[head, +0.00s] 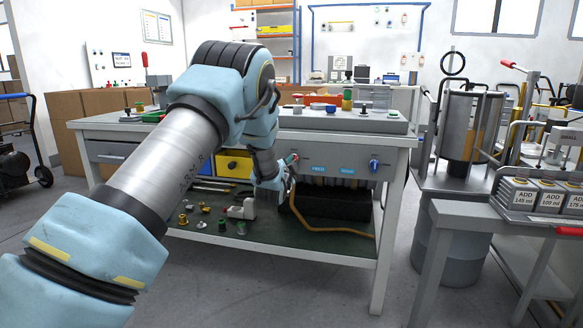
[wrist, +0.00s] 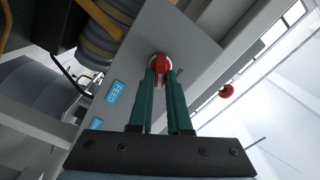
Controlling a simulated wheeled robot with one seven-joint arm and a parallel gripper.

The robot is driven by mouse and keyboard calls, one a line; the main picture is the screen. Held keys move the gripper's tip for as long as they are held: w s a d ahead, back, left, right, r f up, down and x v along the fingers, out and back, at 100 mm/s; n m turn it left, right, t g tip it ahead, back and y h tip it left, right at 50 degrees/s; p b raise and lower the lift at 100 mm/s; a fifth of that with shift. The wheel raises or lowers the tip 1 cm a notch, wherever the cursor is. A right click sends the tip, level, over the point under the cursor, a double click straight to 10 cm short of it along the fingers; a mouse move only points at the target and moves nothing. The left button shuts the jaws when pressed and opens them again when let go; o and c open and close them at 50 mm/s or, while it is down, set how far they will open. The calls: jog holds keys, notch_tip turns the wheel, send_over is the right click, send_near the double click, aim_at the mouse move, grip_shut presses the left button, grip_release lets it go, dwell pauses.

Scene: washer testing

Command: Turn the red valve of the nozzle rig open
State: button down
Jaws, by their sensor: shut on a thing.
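The red valve (wrist: 160,62) is a round red knob with a white part, on the grey front panel (wrist: 190,35) of the rig. In the wrist view my gripper (wrist: 162,75) has its two green fingers closed on the knob, one at each side. In the head view my gripper (head: 290,161) is at the panel, left of two blue labels (head: 318,169), with only a bit of red showing. The fingers and my arm hide most of the valve there. The valve's turn angle cannot be told.
The worktop above holds several small parts. A side table (head: 480,212) stands at the right.

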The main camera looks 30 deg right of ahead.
jog(key=m+b, duration=0.1)
jog(key=m, duration=0.4)
jog(key=shift+f+m+b, duration=0.15)
jog(key=shift+m+b, duration=0.25)
dwell(0.4)
jog(key=c, duration=0.9)
grip_release()
jog(key=shift+o, duration=0.2)
jog(key=shift+s, duration=0.1)
jog(key=v, duration=1)
jog(key=shift+s+a+p, duration=0.25)
jog(key=shift+p, duration=0.2)
